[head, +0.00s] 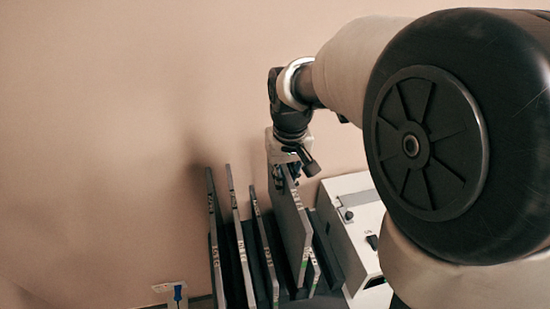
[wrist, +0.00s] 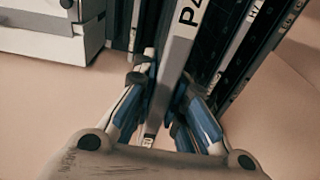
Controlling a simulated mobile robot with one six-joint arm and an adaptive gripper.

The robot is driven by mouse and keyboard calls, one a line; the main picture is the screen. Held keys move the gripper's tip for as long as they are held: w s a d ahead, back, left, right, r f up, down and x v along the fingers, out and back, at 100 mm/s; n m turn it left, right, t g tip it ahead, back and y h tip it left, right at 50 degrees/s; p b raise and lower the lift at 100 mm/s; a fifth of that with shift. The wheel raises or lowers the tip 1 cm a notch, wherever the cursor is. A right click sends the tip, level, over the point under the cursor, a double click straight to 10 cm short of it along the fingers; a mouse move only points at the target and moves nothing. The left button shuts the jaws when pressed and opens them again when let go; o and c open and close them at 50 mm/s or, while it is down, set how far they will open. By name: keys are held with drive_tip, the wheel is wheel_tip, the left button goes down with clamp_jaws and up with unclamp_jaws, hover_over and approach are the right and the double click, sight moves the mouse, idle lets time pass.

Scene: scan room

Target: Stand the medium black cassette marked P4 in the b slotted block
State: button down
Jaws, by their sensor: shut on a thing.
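My gripper (head: 285,178) is shut on the cassette marked P4 (head: 291,222), a dark grey upright plate with a pale label edge. In the wrist view, my blue-padded fingers (wrist: 165,90) close on both sides of this plate (wrist: 172,60), with the "P4" label at the top of the picture. The plate stands roughly upright among the other cassettes. Its lower edge is hidden, so I cannot tell whether it sits in a slot. Dark slotted block parts (head: 327,250) show beside it; no block letter is readable.
Several other upright cassettes stand close on the left, one at the far left (head: 215,235) and one nearer (head: 264,250). A white box (head: 350,225) stands close on the right. The wall is close behind.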

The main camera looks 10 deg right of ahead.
drive_tip(key=shift+r+p, duration=2.9)
drive_tip(key=shift+r, duration=0.9)
drive_tip(key=shift+f, duration=0.1)
